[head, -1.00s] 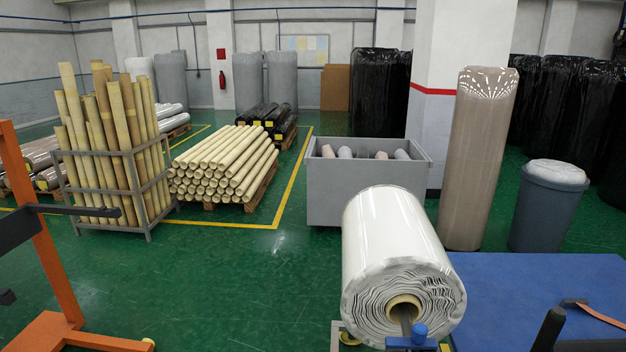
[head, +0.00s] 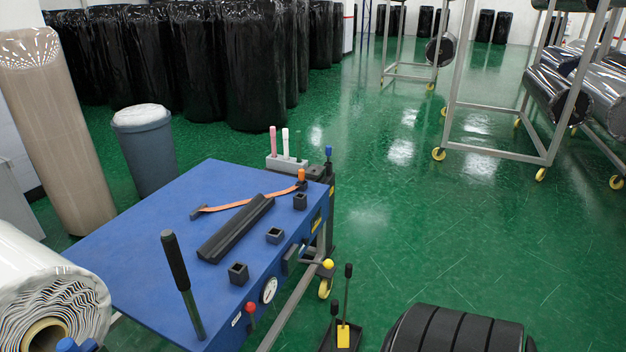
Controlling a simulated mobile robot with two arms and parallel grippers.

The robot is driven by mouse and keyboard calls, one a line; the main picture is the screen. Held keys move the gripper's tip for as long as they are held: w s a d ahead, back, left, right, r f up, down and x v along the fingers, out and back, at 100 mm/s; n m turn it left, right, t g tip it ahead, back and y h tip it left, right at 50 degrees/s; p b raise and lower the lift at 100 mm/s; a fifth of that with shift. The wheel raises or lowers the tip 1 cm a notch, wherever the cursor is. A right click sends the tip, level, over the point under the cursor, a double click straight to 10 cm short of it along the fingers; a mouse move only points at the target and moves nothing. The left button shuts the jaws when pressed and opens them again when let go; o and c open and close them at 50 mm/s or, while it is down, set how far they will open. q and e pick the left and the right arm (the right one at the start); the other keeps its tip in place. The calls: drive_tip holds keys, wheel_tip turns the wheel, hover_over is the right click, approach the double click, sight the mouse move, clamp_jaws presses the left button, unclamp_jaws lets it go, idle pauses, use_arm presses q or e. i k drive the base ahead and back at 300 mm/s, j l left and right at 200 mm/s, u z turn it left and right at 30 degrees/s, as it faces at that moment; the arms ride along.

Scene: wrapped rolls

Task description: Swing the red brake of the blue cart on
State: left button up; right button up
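The blue cart (head: 130,240) stands at the lower left to middle of the head view, with a flat blue top. A short lever with a red knob (head: 250,307) sits low on its near side, beside a round white gauge (head: 269,289). I cannot tell from this view whether that brake is on or off. A lever with a yellow knob (head: 328,264) is further along the same side, and a blue-knobbed one (head: 328,150) is at the far corner. Neither of my grippers shows.
A black-handled lever (head: 179,275), a black bar (head: 236,228) and an orange strap (head: 245,204) are on the cart. A white roll (head: 45,285) is at left. A ridged black object (head: 455,330) and a small lever stand (head: 343,335) are at the bottom.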

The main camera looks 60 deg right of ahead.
sight(249, 307)
drive_tip(key=z, duration=1.3)
